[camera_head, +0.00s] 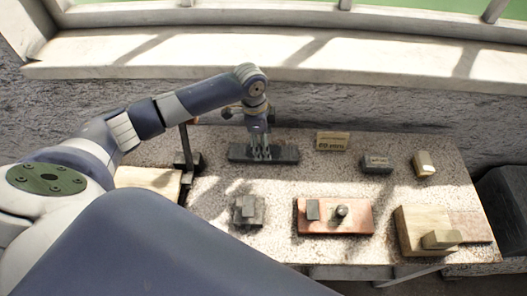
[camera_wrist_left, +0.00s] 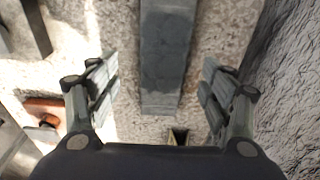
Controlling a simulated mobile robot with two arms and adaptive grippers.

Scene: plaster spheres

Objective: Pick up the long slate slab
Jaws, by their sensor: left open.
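The long slate slab (camera_head: 287,155) is dark grey and lies flat towards the back of the speckled table. My left gripper (camera_head: 260,150) points down over its middle and hides part of it. In the left wrist view the slab (camera_wrist_left: 165,60) runs from the top edge down between the fingers. My left gripper (camera_wrist_left: 158,85) is open, with one finger on each side of the slab and a visible gap to both. I cannot tell exactly how high the fingertips are above the table. My right gripper is not in view.
A small lettered sign (camera_head: 333,141) stands right of the slab. A dark stand (camera_head: 188,160) is to its left. A dark block (camera_head: 377,164), a red slab (camera_head: 335,228) with small pieces, a grey block (camera_head: 247,210) and a wooden board (camera_head: 408,228) are also on the table (camera_head: 300,180).

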